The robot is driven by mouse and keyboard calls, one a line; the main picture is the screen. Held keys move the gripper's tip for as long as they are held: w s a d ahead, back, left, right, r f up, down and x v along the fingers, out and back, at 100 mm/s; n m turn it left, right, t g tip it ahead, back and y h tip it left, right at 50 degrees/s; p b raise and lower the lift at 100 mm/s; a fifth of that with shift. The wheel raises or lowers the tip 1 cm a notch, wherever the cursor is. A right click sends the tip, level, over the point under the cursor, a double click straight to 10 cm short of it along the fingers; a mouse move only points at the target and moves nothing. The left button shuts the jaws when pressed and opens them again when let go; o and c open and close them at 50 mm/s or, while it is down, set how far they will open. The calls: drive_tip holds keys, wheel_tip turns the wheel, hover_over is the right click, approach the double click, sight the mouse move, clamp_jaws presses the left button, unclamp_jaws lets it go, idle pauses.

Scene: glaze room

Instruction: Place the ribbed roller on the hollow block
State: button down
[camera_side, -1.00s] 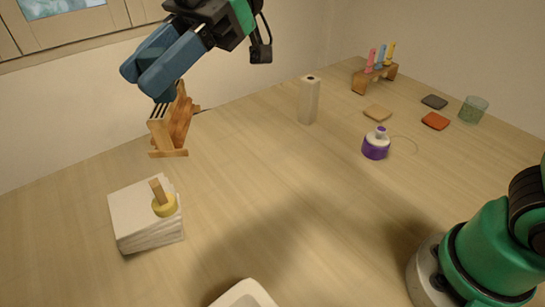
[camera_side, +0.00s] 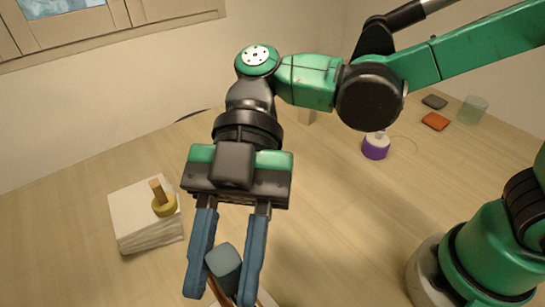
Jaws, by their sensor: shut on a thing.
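My gripper (camera_side: 229,293) points down at the bottom of the picture, with its blue fingers either side of a blue-grey, blunt-ended thing (camera_side: 226,263). A brown, stick-like part (camera_side: 216,290) shows beside it. I see no ribs on it, so I cannot tell whether it is the ribbed roller.
A pale dish (camera_side: 267,299) is mostly hidden behind the fingers at the bottom edge. A white stack (camera_side: 136,209) with a yellow, wooden-handled tool (camera_side: 163,204) lies left. A purple bottle (camera_side: 376,147), an orange pad (camera_side: 435,121) and a green cup (camera_side: 472,110) stand right. The table's middle is clear.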

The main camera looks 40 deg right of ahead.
drive_tip(key=shift+f, duration=4.2)
drive_tip(key=shift+f, duration=0.25)
drive_tip(key=shift+f, duration=0.4)
drive_tip(key=c, duration=0.5)
unclamp_jaws()
drive_tip(key=shift+c, duration=0.2)
